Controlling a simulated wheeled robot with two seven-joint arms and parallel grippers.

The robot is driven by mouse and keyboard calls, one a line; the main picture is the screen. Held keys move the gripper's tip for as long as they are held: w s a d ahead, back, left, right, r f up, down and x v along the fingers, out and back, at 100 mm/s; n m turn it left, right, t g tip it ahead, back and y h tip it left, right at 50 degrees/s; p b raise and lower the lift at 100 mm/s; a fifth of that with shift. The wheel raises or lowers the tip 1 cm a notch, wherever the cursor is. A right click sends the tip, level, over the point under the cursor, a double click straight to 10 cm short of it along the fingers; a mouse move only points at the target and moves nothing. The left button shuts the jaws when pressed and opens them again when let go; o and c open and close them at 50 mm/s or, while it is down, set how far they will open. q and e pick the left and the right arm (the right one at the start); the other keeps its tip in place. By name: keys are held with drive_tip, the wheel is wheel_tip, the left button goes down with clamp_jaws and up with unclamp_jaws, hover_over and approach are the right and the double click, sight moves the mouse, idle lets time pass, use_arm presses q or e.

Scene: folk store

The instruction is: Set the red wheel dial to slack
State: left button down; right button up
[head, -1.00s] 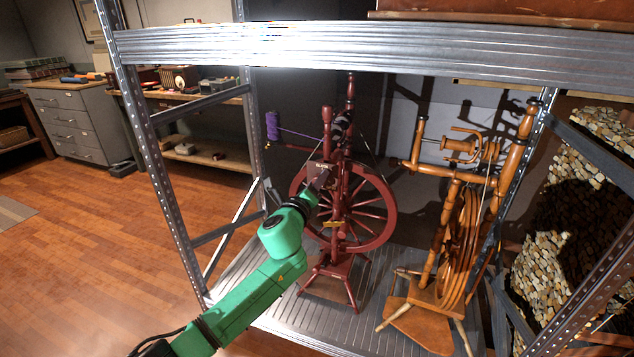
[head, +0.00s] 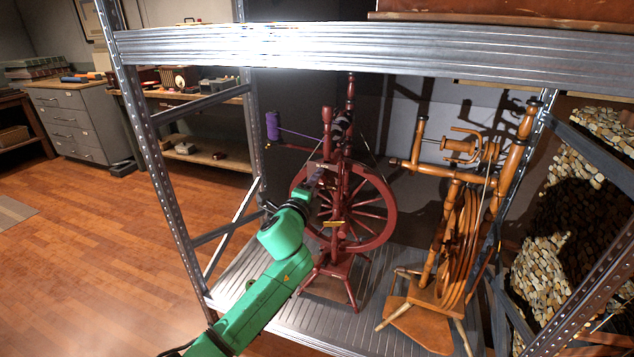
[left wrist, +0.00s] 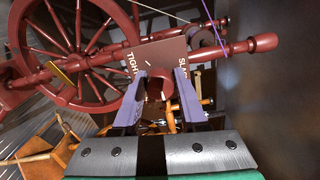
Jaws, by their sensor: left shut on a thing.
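The red spinning wheel (head: 392,215) stands on the metal shelf. Its small dark red dial (left wrist: 160,86) sits at a plate (left wrist: 155,55) lettered TIGHT on the left and SLACK on the right in the left wrist view. My left gripper (head: 319,175) reaches this plate from the front. Its two lilac fingers (left wrist: 162,84) are shut on the dial, one on each side. The fingers hide part of the dial, and I cannot tell its exact setting. My right gripper is not in view.
A light wooden spinning wheel (head: 459,240) stands to the right on the same metal shelf (head: 350,338). A purple spool (head: 272,126) sticks out at the upper left. A metal beam (head: 400,48) crosses above, and a post (head: 150,150) stands left.

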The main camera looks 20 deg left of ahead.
use_arm(q)
drive_tip(key=n, duration=0.4)
drive_tip(key=shift+f+n, duration=0.1)
drive_tip(key=shift+n, duration=0.2)
drive_tip(key=n+p, duration=0.1)
drive_tip(key=n, duration=0.3)
drive_tip(key=shift+n, duration=0.3)
drive_tip(key=n+p, duration=0.1)
drive_tip(key=n, duration=0.2)
drive_tip(key=shift+n, duration=0.3)
drive_tip(key=n+p, duration=0.1)
drive_tip(key=n, duration=0.3)
drive_tip(key=shift+d+f+p, duration=0.1)
drive_tip(key=shift+f+p, duration=0.05)
drive_tip(key=shift+p, duration=0.2)
drive_tip(key=shift+c, duration=2.2)
unclamp_jaws()
drive_tip(key=shift+s, duration=0.1)
